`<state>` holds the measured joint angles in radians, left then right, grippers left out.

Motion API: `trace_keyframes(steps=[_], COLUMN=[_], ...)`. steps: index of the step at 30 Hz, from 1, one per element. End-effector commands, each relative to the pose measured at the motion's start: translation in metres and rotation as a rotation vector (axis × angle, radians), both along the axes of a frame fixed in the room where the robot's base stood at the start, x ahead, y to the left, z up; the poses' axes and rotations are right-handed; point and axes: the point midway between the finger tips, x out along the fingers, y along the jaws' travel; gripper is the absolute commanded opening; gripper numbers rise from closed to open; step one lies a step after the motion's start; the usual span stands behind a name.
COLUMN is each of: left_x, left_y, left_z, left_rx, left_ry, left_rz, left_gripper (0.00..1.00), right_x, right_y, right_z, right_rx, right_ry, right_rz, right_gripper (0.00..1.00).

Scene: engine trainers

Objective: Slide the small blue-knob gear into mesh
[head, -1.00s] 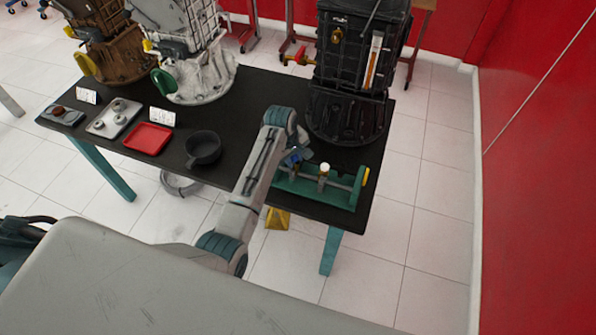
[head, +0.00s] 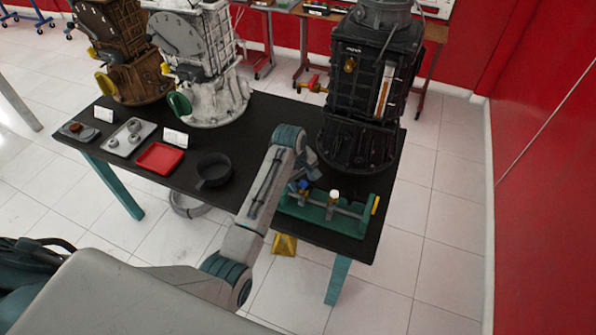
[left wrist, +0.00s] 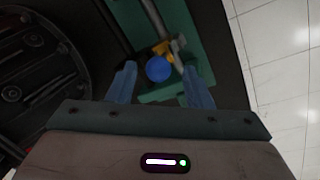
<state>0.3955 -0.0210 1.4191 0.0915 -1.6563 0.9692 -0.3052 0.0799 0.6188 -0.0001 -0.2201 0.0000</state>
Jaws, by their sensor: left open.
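The green gear fixture (head: 352,226) sits at the right front of the black table, with a rod along it. A white knob (head: 334,194) stands near its middle. The blue knob (head: 304,185) is at its left part, by my left gripper (head: 300,182). In the left wrist view the blue knob (left wrist: 158,69) appears between the two open fingers of my left gripper (left wrist: 160,72), with a gap on each side. A yellow-orange piece (left wrist: 172,48) is just beyond it. Gear teeth and mesh are too small to tell. My right gripper is not in view.
A tall black engine unit (head: 370,90) stands close behind the fixture. A black pan (head: 214,168), a red tray (head: 160,158) and a grey tray (head: 128,143) lie to the left. White and brown engine units stand at the back left.

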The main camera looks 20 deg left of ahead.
Motion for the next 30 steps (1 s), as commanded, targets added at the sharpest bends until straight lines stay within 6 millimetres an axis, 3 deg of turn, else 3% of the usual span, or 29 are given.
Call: trace_keyframes(steps=[6,13,30], left_x=[-0.006,-0.012,-0.013], left_y=[0.007,0.011,0.012], left_z=[0.043,0.075,0.083], left_rx=[0.0,0.0,0.0], left_ry=[-0.006,-0.003,0.0], left_rz=[0.002,0.001,0.001], left_gripper=[0.46,0.46,0.46], right_x=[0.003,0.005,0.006], right_y=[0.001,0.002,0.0], right_z=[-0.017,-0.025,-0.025], right_rx=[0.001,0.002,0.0], right_ry=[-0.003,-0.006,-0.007], right_rz=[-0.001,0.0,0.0], right_gripper=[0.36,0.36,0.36])
